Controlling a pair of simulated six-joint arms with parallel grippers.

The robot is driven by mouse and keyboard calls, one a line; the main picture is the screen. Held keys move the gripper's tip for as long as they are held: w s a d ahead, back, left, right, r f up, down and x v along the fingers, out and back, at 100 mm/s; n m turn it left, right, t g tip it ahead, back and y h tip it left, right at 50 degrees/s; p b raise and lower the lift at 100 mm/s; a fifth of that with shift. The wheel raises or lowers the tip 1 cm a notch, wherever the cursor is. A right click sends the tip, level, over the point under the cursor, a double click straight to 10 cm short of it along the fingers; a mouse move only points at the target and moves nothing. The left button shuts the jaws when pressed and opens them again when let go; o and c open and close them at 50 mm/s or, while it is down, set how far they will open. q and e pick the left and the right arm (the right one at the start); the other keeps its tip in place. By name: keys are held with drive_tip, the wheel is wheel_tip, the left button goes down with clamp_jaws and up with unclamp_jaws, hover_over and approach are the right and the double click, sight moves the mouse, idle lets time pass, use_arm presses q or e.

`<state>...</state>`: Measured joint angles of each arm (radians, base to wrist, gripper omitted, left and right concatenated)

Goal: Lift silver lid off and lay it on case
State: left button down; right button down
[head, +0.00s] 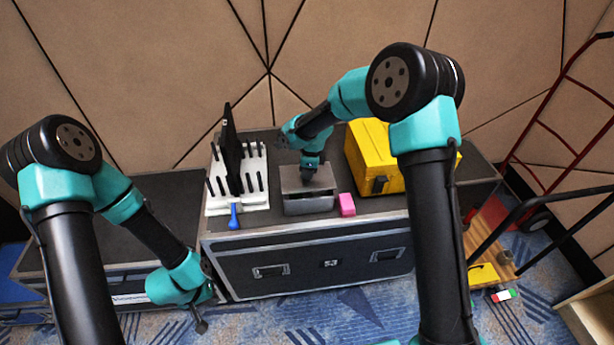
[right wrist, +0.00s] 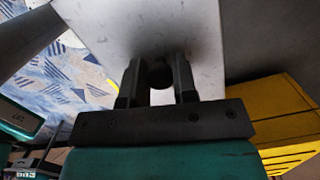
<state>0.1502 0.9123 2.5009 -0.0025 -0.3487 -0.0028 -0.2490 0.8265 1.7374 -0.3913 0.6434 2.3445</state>
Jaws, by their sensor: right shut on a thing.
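The silver lid (head: 292,180) is at the top of a grey metal box (head: 310,205) on the black case (head: 262,219). My right gripper (head: 309,177) reaches down from above and is shut on the lid's dark round knob (right wrist: 155,73). In the right wrist view the lid (right wrist: 120,35) is a pale flat plate beyond the fingers. My left gripper (head: 201,324) hangs low at the left, in front of the cases and away from the lid; its jaws are too small to read.
A pink block (head: 347,204) stands right beside the box. A yellow toolbox (head: 375,150) is behind right. A white rack (head: 255,185) with black pegs and an upright black panel (head: 231,150) is at left, with a blue tool (head: 234,217) before it. Bare case top shows in front.

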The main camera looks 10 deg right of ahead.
drive_tip(key=s+a+r, duration=0.1)
drive_tip(key=s+a, duration=0.1)
drive_tip(key=s, duration=1.3)
drive_tip(key=shift+s+a, duration=0.3)
drive_tip(key=shift+s, duration=0.1)
drive_tip(key=shift+r, duration=0.1)
